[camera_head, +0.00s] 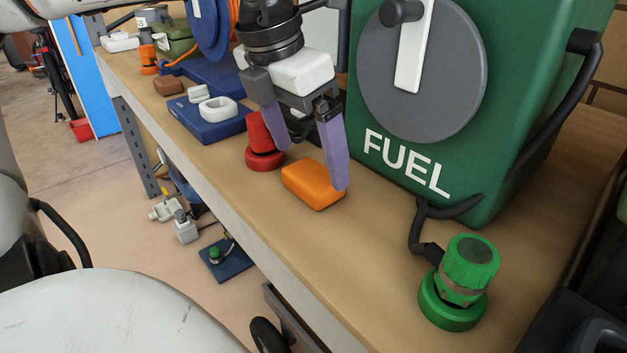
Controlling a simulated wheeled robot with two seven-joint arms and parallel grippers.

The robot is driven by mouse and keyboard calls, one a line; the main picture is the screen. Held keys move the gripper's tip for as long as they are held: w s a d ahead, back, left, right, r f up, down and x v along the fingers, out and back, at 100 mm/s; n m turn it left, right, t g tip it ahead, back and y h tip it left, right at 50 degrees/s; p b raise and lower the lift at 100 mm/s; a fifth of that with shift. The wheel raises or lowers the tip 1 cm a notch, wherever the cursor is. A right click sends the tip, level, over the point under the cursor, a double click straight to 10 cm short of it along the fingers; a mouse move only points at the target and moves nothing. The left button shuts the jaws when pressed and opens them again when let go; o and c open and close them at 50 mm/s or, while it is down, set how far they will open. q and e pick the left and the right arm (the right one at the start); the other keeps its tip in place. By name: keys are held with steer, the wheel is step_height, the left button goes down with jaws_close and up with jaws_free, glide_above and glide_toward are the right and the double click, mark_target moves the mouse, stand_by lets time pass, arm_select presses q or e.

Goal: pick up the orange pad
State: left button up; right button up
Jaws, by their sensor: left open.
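The orange pad (311,186) is a small rounded block lying flat on the wooden bench top (350,258), near the bench's front edge. My left gripper (312,168) is open above it, with its two purple-grey fingers pointing down. The right-hand fingertip reaches the pad's right end and overlaps it in the picture; I cannot tell if they touch. The other fingertip is above and left of the pad, in front of the red knob. Nothing is between the fingers that I can see. My right gripper is not in view.
A red knob (264,157) stands just left of the pad. A large green FUEL box (400,180) rises close behind and right. A green cap (459,288) with a black hose is at front right. A blue base (207,127) with white pieces lies left. Bare bench lies between pad and green cap.

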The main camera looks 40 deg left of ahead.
mark_target(311, 173)
arm_select(q)
steer(key=x, duration=0.4)
steer(key=shift+s+f, duration=0.2)
steer(key=c, duration=1.1)
step_height(311, 173, up, 10)
steer(key=shift+r+p, duration=0.1)
steer(key=shift+p, duration=0.35)
steer(key=shift+c, duration=0.2)
steer(key=o, duration=0.5)
steer(key=c, duration=0.4)
